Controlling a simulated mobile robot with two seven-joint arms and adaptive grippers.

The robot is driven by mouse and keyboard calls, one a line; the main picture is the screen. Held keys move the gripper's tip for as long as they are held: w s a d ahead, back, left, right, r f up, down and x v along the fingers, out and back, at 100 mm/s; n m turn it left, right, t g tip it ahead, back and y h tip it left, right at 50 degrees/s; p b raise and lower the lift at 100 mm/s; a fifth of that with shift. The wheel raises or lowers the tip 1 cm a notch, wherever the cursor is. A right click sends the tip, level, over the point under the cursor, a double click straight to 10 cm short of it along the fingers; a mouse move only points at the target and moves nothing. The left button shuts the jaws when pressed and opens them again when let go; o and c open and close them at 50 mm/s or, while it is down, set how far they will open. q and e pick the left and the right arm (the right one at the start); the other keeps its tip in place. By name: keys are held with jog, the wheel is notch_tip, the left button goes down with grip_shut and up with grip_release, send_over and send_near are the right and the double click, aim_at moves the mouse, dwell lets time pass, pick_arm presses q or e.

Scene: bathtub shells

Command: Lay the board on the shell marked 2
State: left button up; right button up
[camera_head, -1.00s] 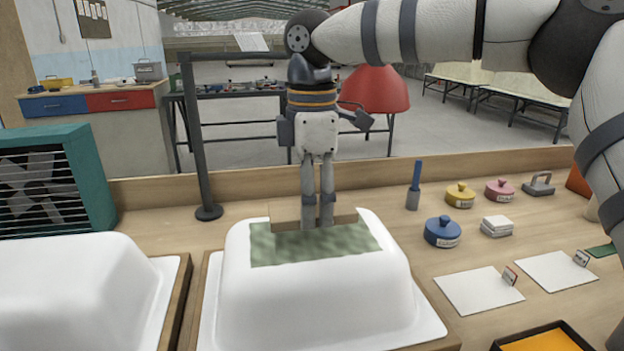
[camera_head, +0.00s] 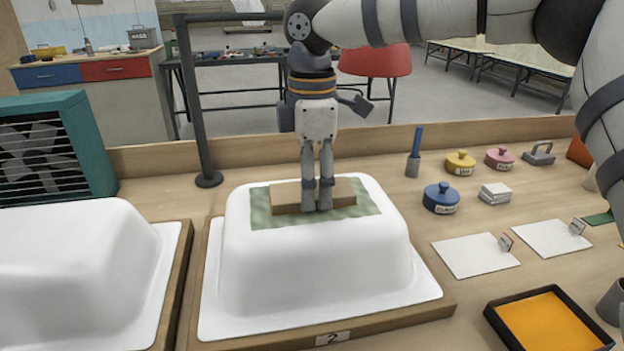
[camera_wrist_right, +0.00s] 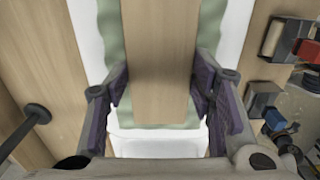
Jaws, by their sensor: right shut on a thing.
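The shell marked 2 (camera_head: 315,265) is a white upturned tub in the middle of the head view, its number on the front of its wooden frame. A mottled green patch (camera_head: 262,212) lies on its top. The light wooden board (camera_head: 285,196) lies level over this patch; I cannot tell whether it touches. My right gripper (camera_head: 318,203) points down and is shut on the board. In the right wrist view, the fingers (camera_wrist_right: 165,85) stand on both sides of the board (camera_wrist_right: 160,40). My left gripper is not in view.
Another white shell (camera_head: 75,265) stands at left, before a teal fan box (camera_head: 55,150). A dark post (camera_head: 195,110) rises behind. Lidded pots, including a blue one (camera_head: 441,198), white cards (camera_head: 475,256) and a black tray of orange stuff (camera_head: 550,320) lie at right.

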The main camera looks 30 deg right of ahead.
jog(key=shift+f, duration=0.2)
jog(key=o, duration=1.3)
jog(key=shift+o, duration=0.2)
jog(key=o, duration=0.4)
jog(key=shift+o, duration=0.2)
jog(key=shift+r, duration=0.1)
jog(key=shift+r, duration=3.45)
